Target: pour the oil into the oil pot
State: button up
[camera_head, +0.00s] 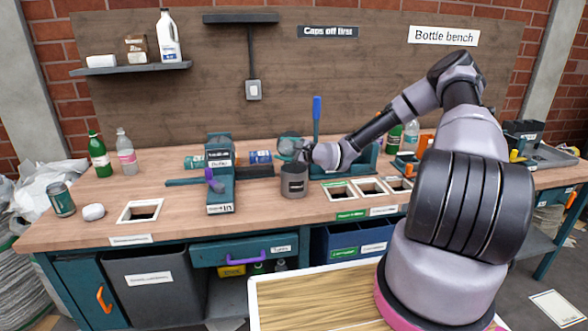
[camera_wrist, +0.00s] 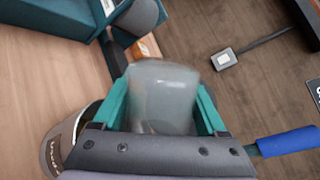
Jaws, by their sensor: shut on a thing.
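The oil pot (camera_head: 294,181) is a dark grey open pot with a label, standing on the bench just right of the teal stand. In the wrist view the pot (camera_wrist: 58,150) shows at the lower left, with part of its inside visible. My gripper (camera_head: 301,152) is above the pot. In the wrist view its teal fingers (camera_wrist: 162,100) are shut on a clear, greyish container (camera_wrist: 165,88). The container looks tilted and its mouth is hard to make out. I cannot tell how much oil is in it or whether any is flowing.
A teal stand (camera_head: 221,178) is close on the left of the pot. Square openings (camera_head: 340,191) lie to the right in the bench top (camera_head: 75,218). A blue lever (camera_head: 317,112) rises behind. A green bottle (camera_head: 99,157) and a clear bottle (camera_head: 126,155) stand at the left.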

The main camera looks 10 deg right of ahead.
jog(key=shift+w+d+r+m+y, duration=0.2)
jog(key=shift+d+r+m+y, duration=0.25)
jog(key=shift+r+m, duration=0.4)
jog(key=shift+w+d+r+m, duration=0.1)
jog(key=shift+d+m, duration=0.1)
jog(key=shift+m, duration=0.15)
jog(key=shift+p, duration=0.35)
jog(key=shift+p, duration=0.55)
jog(key=shift+a, duration=0.25)
jog(key=shift+s+a+f+n, duration=0.25)
jog(key=shift+a+f+n, duration=0.2)
jog(key=shift+f+n, duration=0.35)
jog(key=shift+f+n+h, duration=0.15)
jog(key=shift+n+h, duration=0.15)
jog(key=shift+h, duration=0.05)
jog(key=shift+d, duration=0.25)
jog(key=shift+a, duration=0.1)
